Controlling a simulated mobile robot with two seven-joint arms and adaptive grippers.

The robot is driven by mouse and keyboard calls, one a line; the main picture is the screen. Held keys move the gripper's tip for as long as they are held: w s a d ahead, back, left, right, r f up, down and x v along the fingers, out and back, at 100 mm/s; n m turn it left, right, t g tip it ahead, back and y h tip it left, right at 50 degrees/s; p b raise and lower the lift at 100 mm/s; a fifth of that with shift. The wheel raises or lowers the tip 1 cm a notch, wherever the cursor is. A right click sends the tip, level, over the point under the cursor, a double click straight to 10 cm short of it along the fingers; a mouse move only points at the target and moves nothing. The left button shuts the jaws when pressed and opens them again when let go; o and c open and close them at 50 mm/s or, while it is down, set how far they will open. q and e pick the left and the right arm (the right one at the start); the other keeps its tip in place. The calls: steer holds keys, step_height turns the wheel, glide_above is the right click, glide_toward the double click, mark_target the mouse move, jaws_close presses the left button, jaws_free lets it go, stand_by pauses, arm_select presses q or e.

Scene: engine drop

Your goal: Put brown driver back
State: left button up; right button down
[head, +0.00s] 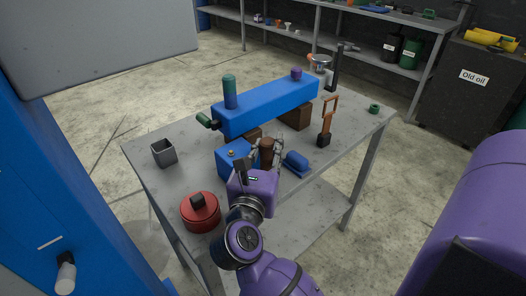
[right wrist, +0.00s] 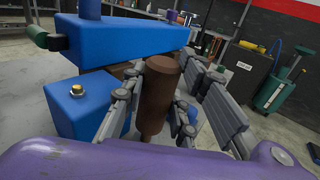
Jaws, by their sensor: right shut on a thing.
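The brown driver (head: 266,148) is a dark brown cylinder, held about upright over the grey table (head: 190,175) near its front edge. My right gripper (head: 262,160) is shut on it; in the right wrist view the fingers close on both sides of the brown driver (right wrist: 158,90), which narrows towards its lower end. I cannot tell whether its lower end touches the table. My left gripper is not in view.
A blue box (head: 230,156) with a brass bolt stands just left of the driver. Behind is a long blue block (head: 265,106) on brown supports. A red can (head: 200,211) stands front left.

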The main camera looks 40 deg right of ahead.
steer(key=shift+d, duration=0.2)
steer(key=shift+f, duration=0.2)
steer(key=c, duration=1.4)
jaws_free()
steer(key=shift+a+b, duration=0.15)
steer(key=shift+b, duration=0.15)
steer(key=v, duration=0.2)
steer(key=b+v, duration=0.1)
steer(key=v, duration=0.1)
steer(key=f+b+v, duration=0.1)
steer(key=v, duration=0.1)
steer(key=shift+s+a, duration=0.25)
steer(key=shift+s, duration=0.1)
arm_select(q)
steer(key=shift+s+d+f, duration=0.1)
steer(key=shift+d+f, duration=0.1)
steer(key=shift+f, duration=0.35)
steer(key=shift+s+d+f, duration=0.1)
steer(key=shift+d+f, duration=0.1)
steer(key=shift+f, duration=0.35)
arm_select(e)
steer(key=shift+s+a+r, duration=0.15)
steer(key=shift+s+a, duration=0.15)
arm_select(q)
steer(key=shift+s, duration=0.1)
